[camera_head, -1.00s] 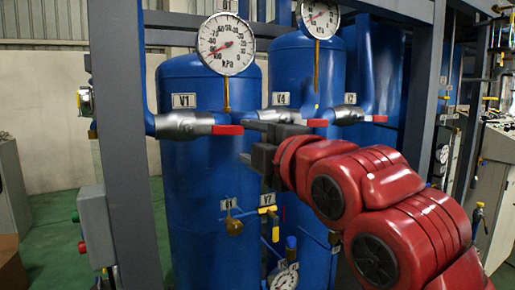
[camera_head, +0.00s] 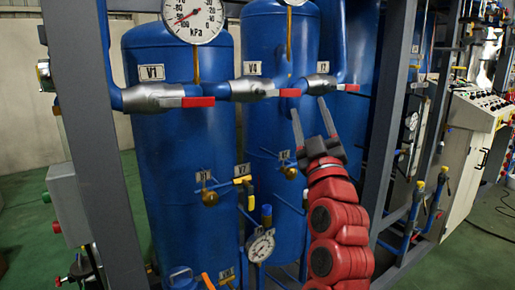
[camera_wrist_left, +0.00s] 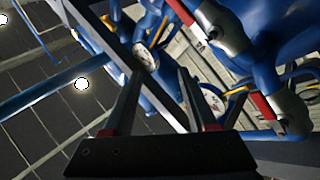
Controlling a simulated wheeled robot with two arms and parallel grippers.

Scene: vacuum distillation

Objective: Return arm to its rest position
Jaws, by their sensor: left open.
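My left gripper (camera_head: 309,105) is at the end of the red arm that rises from the bottom of the head view. Its two dark fingers point up and are spread apart, with nothing between them. The gripper is in front of the blue tanks, below the valve labelled V2 (camera_head: 323,83) and its red handle. In the left wrist view the two fingers (camera_wrist_left: 160,75) also stand apart and empty. My right gripper is not in view.
Blue tanks (camera_head: 180,180) stand behind a grey frame post (camera_head: 90,130). Valves with red handles (camera_head: 198,101) cross in front of them. A pressure gauge (camera_head: 260,245) sits low beside the arm. A control cabinet (camera_head: 462,185) stands at the right, with green floor around it.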

